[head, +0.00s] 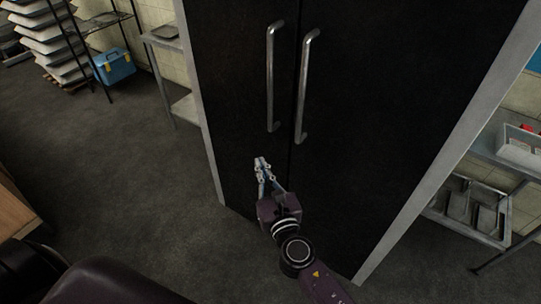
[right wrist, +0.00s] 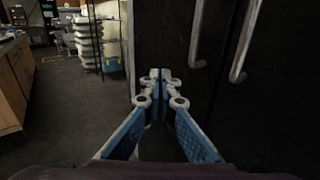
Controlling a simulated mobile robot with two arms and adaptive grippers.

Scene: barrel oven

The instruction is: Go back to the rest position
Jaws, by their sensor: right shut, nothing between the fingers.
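My right gripper (head: 262,163) is shut and empty in the head view. It is in front of the lower part of the black double doors (head: 370,120), below their handles. In the right wrist view its fingertips (right wrist: 160,75) meet, with nothing between them. The left door handle (head: 271,78) and the right door handle (head: 305,85) are long vertical metal bars, and the gripper appears clear of both. They also show at the upper right of the right wrist view. The doors look shut. My left gripper is not in view.
A metal shelf unit (head: 170,45) stands left of the doors. Farther left are a blue cooler box (head: 114,66) and a rack of trays (head: 50,40). Metal shelves (head: 480,210) with pans stand at the right. A wooden counter (head: 15,210) is at the left edge. The dark floor (head: 130,170) between is clear.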

